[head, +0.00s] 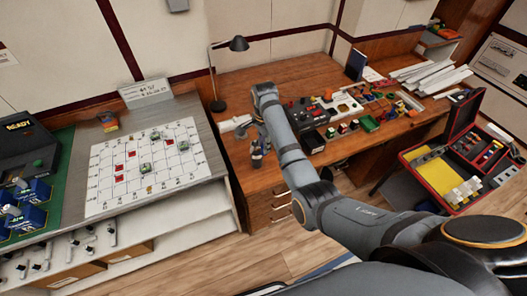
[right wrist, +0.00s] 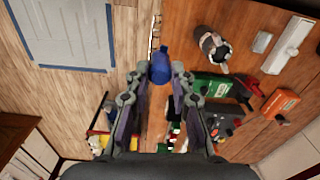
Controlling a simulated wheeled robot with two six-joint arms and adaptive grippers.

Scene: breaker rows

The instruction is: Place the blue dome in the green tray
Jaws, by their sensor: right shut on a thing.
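My right gripper (head: 257,152) hangs over the left part of the wooden desk, near its front edge. In the right wrist view its fingertips (right wrist: 159,74) are shut on the blue dome (right wrist: 160,67), which sticks out past them. In the head view the dome is too small to make out clearly. A small green tray (head: 370,124) sits on the desk, to the right of the gripper and apart from it. A green piece (right wrist: 213,84) beside the fingers in the right wrist view may be the same tray. My left gripper is not in view.
The wooden desk (head: 285,75) has a black lamp (head: 218,103) and a crowded area of small parts at right. A white grid board (head: 146,165) lies on the left bench. An open red case (head: 460,165) stands at right. The desk's back left is clear.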

